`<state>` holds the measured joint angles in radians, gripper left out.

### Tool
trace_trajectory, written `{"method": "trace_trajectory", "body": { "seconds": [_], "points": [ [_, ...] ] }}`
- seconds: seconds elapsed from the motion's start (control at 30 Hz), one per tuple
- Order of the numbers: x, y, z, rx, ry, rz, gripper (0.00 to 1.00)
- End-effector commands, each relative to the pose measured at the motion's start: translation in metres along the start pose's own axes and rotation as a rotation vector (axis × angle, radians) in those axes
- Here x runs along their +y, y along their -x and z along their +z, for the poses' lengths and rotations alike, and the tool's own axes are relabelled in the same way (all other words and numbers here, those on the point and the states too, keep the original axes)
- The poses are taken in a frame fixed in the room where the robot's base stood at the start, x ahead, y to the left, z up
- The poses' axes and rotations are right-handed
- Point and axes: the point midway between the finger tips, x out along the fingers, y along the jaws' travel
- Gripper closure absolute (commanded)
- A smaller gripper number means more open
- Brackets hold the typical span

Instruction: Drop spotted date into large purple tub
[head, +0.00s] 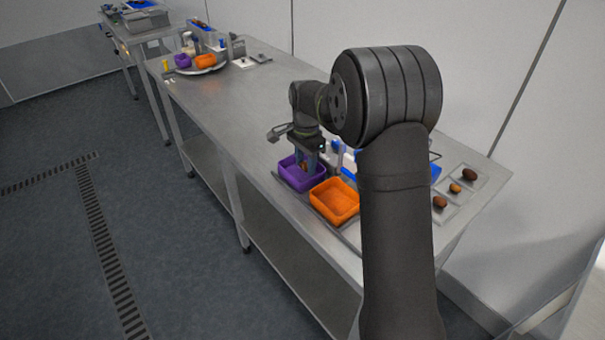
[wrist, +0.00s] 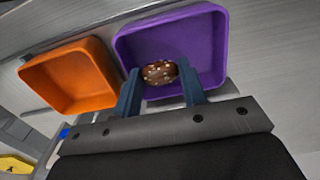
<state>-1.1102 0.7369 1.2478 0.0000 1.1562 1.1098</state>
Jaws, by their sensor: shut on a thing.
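A brown date with pale spots (wrist: 159,72) sits between the two fingertips of my gripper (wrist: 160,84) in the wrist view. My gripper is shut on it and holds it over the purple tub (wrist: 172,32). In the head view, my gripper (head: 304,166) points down at the purple tub (head: 300,182), with its fingers at or inside the opening. How far the date is above the tub floor I cannot tell. The rest of the tub looks empty.
An orange tub (head: 334,202) stands right beside the purple one; it also shows in the wrist view (wrist: 68,78). Clear plates with several dates (head: 455,188) lie at the right end of the steel table (head: 235,125). A round tray (head: 202,68) with small tubs stands at the far end.

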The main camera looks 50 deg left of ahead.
Motion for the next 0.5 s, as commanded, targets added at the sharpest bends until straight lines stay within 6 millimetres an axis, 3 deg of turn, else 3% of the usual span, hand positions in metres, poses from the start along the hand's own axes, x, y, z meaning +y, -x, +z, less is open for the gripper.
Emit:
{"method": "trace_trajectory", "body": {
  "seconds": [0.03, 0.1, 0.2, 0.5],
  "points": [
    [0.0000, 0.0001, -0.0001, 0.000, 0.000, 0.000, 0.73],
    [0.0000, 0.0001, -0.0001, 0.000, 0.000, 0.000, 0.52],
    [0.0000, 0.0001, -0.0001, 0.000, 0.000, 0.000, 0.36],
    [-0.0001, 0.0019, -0.0001, 0.000, 0.000, 0.000, 0.36]
  ]
}}
